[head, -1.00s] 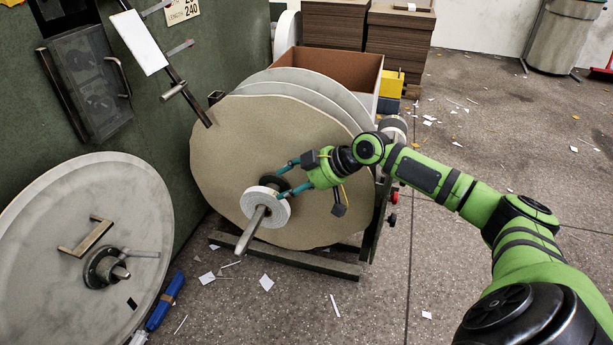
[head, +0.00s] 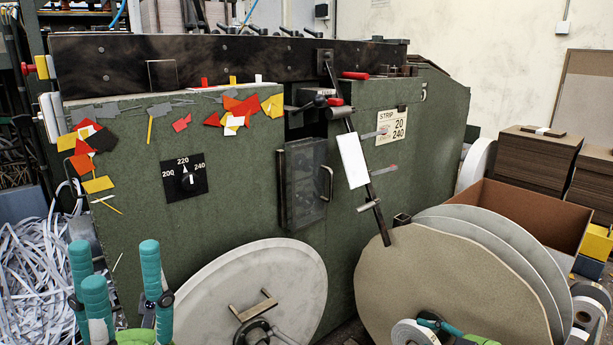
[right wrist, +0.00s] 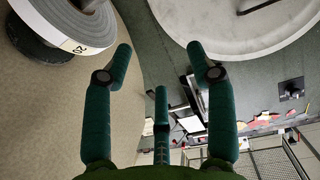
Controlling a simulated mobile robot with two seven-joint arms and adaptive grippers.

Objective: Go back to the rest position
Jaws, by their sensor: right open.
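My left gripper (head: 122,285) stands at the bottom left of the head view, teal fingers pointing up and apart, with nothing between them. My right gripper (head: 440,326) shows only in part at the bottom right edge, beside a small white roll (head: 414,333) in front of the large board reel (head: 440,285). In the right wrist view its three teal fingers (right wrist: 160,65) are spread and empty. The white roll (right wrist: 75,30), marked 20, lies beyond them at the upper left on a dark hub. The rest of my right arm is hidden below the frame.
The green machine (head: 235,190) with a dial and coloured paper scraps fills the middle. A grey disc (head: 260,290) leans before it. Shredded white strips (head: 40,265) lie at the left. A brown carton (head: 530,215) and board stacks (head: 535,160) stand at the right.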

